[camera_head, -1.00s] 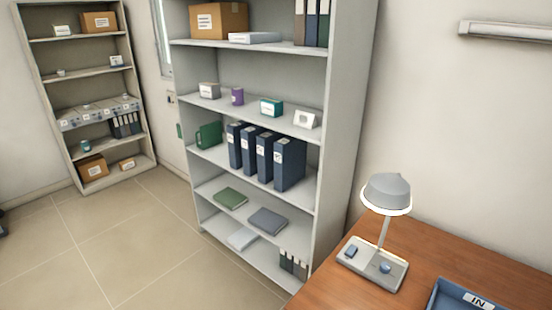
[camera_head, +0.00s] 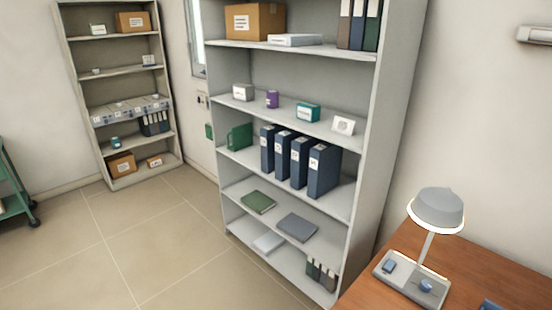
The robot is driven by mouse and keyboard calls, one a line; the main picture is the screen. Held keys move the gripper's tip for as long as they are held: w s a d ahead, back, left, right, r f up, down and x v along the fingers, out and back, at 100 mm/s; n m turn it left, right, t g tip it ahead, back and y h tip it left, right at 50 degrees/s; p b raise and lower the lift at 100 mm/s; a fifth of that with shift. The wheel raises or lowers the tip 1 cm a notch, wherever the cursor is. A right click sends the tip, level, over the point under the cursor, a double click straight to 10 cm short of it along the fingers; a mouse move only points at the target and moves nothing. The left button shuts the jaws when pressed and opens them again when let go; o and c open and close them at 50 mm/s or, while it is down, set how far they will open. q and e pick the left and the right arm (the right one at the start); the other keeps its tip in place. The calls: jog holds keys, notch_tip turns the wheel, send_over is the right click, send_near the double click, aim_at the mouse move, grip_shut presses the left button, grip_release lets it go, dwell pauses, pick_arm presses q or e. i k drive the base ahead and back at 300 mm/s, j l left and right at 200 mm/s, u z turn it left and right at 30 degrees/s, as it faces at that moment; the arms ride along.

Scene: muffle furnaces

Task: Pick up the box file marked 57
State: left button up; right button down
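Several dark blue box files (camera_head: 299,160) stand upright in a row on the middle shelf of the near bookcase. Each has a white label on its spine, but the numbers are too small to read, so I cannot tell which is marked 57. The rightmost file (camera_head: 324,170) shows its broad side. More dark files (camera_head: 154,123) stand on the far bookcase, and another group (camera_head: 321,274) stands on the near bookcase's bottom shelf. Neither of my grippers is in view.
A wooden desk (camera_head: 385,291) with a grey lamp (camera_head: 437,211) stands at the lower right, close to the near bookcase (camera_head: 384,130). A green wheeled cart (camera_head: 12,190) is at the left edge. The tiled floor (camera_head: 120,245) between is clear.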

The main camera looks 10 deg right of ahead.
aim_at(301, 147)
jog(key=i+j+u, duration=0.75)
jog(key=i+z, duration=0.7)
jog(key=z, duration=0.15)
